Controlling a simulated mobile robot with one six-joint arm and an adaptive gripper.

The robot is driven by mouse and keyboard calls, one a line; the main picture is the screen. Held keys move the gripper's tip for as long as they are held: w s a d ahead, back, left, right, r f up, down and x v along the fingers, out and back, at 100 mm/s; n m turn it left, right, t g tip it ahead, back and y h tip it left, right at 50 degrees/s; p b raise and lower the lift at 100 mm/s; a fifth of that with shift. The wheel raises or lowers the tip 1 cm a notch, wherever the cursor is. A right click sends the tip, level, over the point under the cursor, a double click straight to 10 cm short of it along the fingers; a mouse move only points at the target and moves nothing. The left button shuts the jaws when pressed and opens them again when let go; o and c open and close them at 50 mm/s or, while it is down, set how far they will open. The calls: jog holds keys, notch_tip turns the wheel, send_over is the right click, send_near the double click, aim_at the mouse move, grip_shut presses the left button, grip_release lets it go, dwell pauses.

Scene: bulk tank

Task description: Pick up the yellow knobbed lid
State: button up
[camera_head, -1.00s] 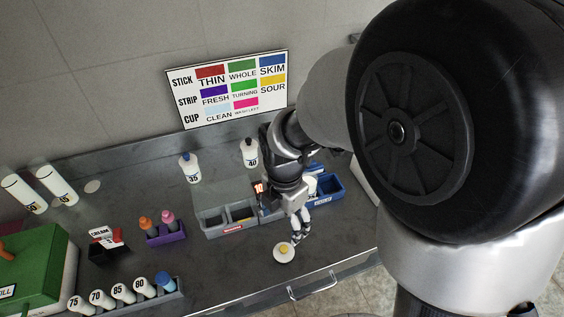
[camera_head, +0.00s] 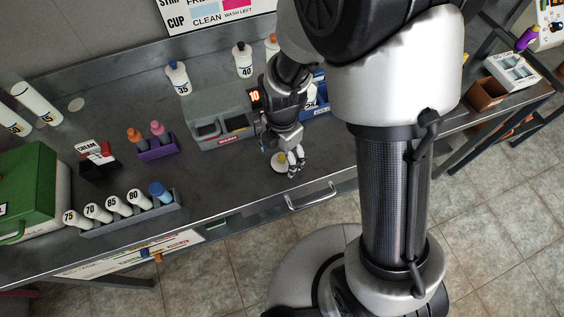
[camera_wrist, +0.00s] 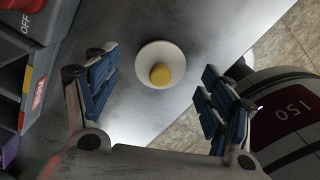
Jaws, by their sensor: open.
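The lid is a pale round disc with a yellow knob (camera_wrist: 160,74) in its middle. It lies flat on the grey bench top near the front edge. In the wrist view the lid sits between and just beyond the fingertips of my gripper (camera_wrist: 155,85), apart from both. My gripper is open and empty. In the head view my gripper (camera_head: 290,165) points down over the lid (camera_head: 279,162) and hides part of it on the right.
A purple rack (camera_head: 158,147) and a row of numbered bottles (camera_head: 118,205) stand to the left. The bench's front edge has a drawer handle (camera_head: 310,197). The bench left of the lid is clear.

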jog(key=shift+f, duration=0.8)
jog(key=shift+r, duration=0.1)
jog(key=c, duration=1)
